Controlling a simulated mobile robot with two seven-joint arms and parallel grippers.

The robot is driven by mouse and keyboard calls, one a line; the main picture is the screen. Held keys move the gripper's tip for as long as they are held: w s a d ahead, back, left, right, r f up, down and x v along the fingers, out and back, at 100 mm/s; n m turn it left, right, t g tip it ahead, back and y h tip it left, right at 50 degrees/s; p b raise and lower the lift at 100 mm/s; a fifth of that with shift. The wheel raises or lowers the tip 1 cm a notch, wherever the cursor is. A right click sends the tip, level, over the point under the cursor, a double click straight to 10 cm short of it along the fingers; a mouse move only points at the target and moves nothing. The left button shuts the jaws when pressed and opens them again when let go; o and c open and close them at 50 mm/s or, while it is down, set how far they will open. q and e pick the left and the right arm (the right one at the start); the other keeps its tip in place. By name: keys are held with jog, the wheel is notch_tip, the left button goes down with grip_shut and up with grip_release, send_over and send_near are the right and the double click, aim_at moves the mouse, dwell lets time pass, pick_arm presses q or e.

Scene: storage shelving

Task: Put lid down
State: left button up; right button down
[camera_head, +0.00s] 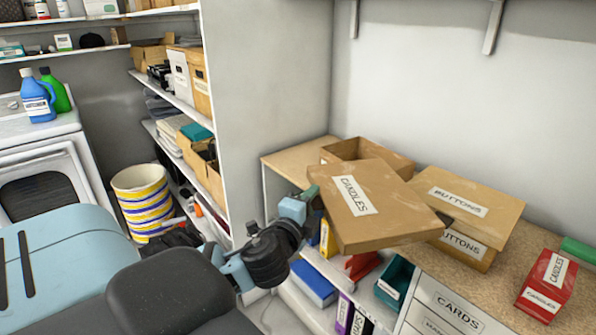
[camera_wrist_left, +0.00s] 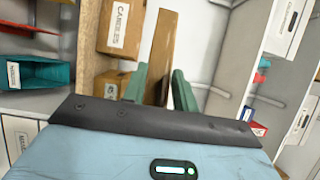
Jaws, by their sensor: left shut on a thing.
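The brown cardboard lid labelled CANDLES (camera_head: 375,205) is held tilted in the air above the counter. My left gripper (camera_head: 311,199) is shut on its left edge; the fingertips are mostly hidden in the head view. In the left wrist view, the green fingers (camera_wrist_left: 159,88) pinch the lid (camera_wrist_left: 160,45), seen edge-on. An open brown box (camera_head: 398,160) stands on the counter behind the lid, partly hidden by it. In the left wrist view, a brown box labelled CANDLES (camera_wrist_left: 120,28) is left of the lid. My right gripper is not in view.
A lidded BUTTONS box (camera_head: 466,249) stands close to the right of the held lid. A red CANDLES box (camera_head: 546,285) is farther right on the counter (camera_head: 512,265). Below are a teal bin (camera_head: 394,283) and a CARDS drawer (camera_head: 455,310). A shelf wall (camera_head: 270,90) rises left.

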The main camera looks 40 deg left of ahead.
pick_arm(q)
jog(key=s+d+f+m+h, duration=0.1)
jog(key=s+d+f, duration=0.3)
jog(key=d, duration=0.5)
jog(key=s+d+f+m+h, duration=0.2)
jog(key=s+d+f+h, duration=0.2)
jog(key=d, duration=0.5)
jog(key=shift+s+d+f+t+h, duration=0.15)
jog(key=shift+d+f+t+h, duration=0.05)
jog(key=shift+f+t+h, duration=0.1)
